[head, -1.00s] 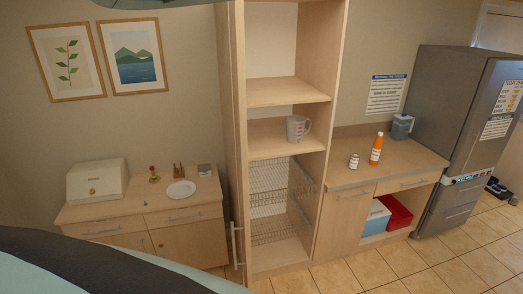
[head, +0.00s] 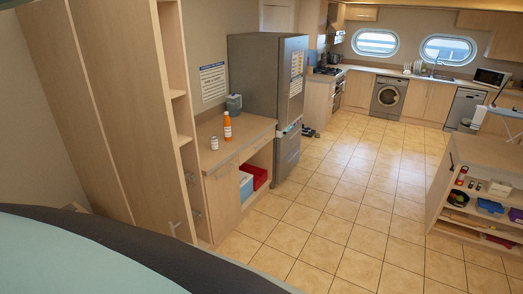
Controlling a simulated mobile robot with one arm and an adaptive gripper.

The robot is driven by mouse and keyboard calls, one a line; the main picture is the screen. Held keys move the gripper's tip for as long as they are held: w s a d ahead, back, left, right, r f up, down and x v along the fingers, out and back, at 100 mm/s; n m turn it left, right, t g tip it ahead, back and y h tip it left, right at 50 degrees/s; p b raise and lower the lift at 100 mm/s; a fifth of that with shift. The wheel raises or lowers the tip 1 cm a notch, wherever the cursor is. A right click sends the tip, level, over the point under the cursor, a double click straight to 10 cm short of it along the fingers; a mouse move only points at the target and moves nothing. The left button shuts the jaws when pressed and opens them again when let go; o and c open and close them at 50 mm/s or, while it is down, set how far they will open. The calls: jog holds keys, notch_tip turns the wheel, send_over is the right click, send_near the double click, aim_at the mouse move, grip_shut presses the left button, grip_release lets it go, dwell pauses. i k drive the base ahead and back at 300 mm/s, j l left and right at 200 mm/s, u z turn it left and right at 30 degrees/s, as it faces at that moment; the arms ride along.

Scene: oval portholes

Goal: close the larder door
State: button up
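The larder door (head: 125,110) is a tall pale-wood panel at the left of the head view. It stands open, swung out from the larder front, with its outer face towards me. Its bar handle (head: 174,227) is low down near the free edge. Past that edge a narrow strip of the open larder (head: 178,92) shows, with parts of its shelves. The rest of the inside, including the mug seen before, is hidden behind the door. My gripper is not in view.
Right of the larder is a counter (head: 236,134) with an orange bottle (head: 227,126), then a grey fridge (head: 262,75). Open tiled floor (head: 345,190) fills the middle. An island with shelves (head: 478,205) stands at right. A part of my body covers the lower left.

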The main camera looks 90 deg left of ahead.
aim_at(120, 44)
jog(key=k+j+u, duration=0.25)
jog(key=k, duration=0.2)
jog(key=u, duration=0.55)
jog(key=j+u, duration=0.15)
jog(key=u, duration=0.4)
jog(key=j+u, duration=0.1)
jog(key=u, duration=1)
jog(key=j+u, duration=0.15)
jog(key=u, duration=1)
jog(key=i+u, duration=0.1)
jog(key=u, duration=1)
jog(key=i, duration=0.05)
